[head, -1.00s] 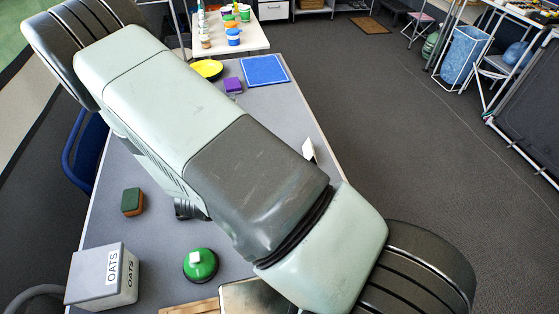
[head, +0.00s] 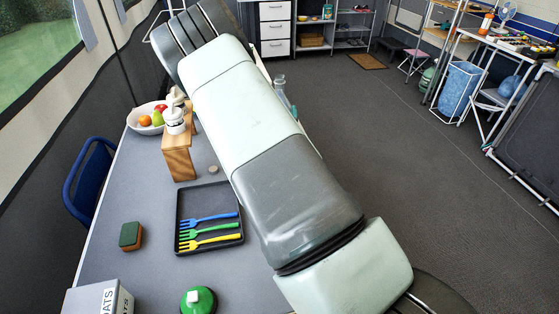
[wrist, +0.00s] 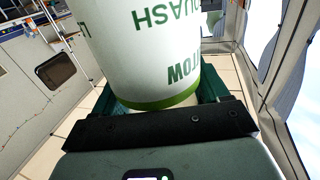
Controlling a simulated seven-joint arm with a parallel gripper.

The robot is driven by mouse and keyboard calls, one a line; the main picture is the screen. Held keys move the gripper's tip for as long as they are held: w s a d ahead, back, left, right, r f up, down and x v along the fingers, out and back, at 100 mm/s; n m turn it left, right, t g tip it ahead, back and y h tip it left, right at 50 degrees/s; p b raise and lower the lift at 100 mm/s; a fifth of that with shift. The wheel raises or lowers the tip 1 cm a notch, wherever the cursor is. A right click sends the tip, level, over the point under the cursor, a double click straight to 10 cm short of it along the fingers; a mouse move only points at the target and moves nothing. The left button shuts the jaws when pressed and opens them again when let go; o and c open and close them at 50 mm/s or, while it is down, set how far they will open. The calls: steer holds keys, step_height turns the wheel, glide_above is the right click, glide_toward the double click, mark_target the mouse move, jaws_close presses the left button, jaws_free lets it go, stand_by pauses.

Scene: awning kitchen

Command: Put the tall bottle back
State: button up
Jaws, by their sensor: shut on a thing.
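In the wrist view my gripper (wrist: 157,112) is shut on a white cylinder-shaped bottle (wrist: 140,55) with a green band and upside-down green lettering that includes "SQUASH". A dark green finger shows on either side of it. The bottle's far end is cut off by the picture edge.
A small wooden stand (head: 179,160) carries a white jar, beside a fruit bowl (head: 131,119). A black tray (head: 182,201) holds coloured forks. A sponge (head: 131,236), a green round object (head: 205,297) and an oats box (head: 85,299) are nearer. Grey tabletop between sponge and bowl is clear.

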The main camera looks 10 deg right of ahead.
step_height(320, 180, down, 9)
steer(key=shift+r, duration=0.1)
stand_by(0.3)
steer(key=o, duration=1.2)
